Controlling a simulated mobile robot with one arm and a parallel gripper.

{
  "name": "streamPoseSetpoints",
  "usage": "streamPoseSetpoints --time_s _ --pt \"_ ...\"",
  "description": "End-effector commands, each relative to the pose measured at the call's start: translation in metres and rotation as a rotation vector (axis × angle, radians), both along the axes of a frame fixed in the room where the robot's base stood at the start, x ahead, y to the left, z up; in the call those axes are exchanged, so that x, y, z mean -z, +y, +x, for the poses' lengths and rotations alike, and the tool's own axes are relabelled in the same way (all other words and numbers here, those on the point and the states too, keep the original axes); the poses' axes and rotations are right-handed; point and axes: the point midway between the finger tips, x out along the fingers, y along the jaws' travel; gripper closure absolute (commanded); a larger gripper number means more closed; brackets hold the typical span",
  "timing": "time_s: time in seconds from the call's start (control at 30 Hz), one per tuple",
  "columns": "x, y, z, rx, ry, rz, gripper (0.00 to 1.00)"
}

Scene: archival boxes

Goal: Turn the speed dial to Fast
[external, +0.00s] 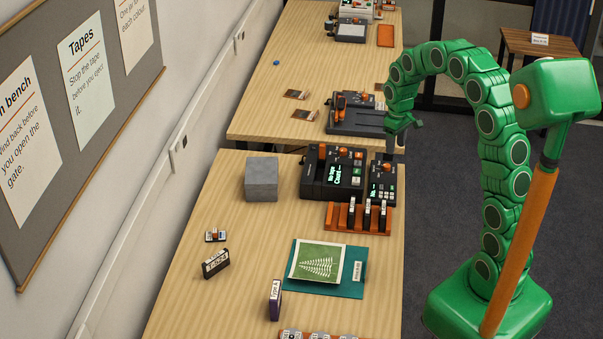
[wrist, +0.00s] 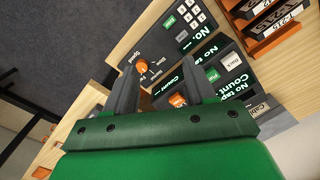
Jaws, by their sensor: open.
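The speed dial is a small orange knob (wrist: 142,68) on a dark control panel (wrist: 165,45), with a "Speed" label beside it. Small position labels sit around the dial, too small to read surely. In the external view the panel is the narrow dark unit (external: 382,188) at the bench's right edge. My gripper (wrist: 156,70) is open and points down over the panel. The dial shows between its two grey fingers, nearer the left one, and I cannot tell whether they touch. In the external view my gripper (external: 392,150) hangs just above the panel's far end.
A larger dark console (external: 322,182) with a lit screen stands directly left of the panel. An orange rack (external: 345,222) with cassettes is in front. A grey block (external: 261,179) stands further left. A teal folder (external: 347,280) lies nearer on the bench.

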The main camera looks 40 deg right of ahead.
Motion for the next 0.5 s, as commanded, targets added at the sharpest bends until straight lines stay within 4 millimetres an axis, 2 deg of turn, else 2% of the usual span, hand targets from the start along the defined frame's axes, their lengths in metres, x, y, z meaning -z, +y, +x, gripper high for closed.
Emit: streamPoseSetpoints --time_s 0.1,0.3,0.5 --pt "0.02 -0.013 0.022 -0.009 -0.006 -0.001 0.45" --pt "0.046 -0.031 0.052 -0.027 -0.021 -0.004 0.45" --pt "0.061 -0.04 0.065 -0.036 -0.026 -0.005 0.45"
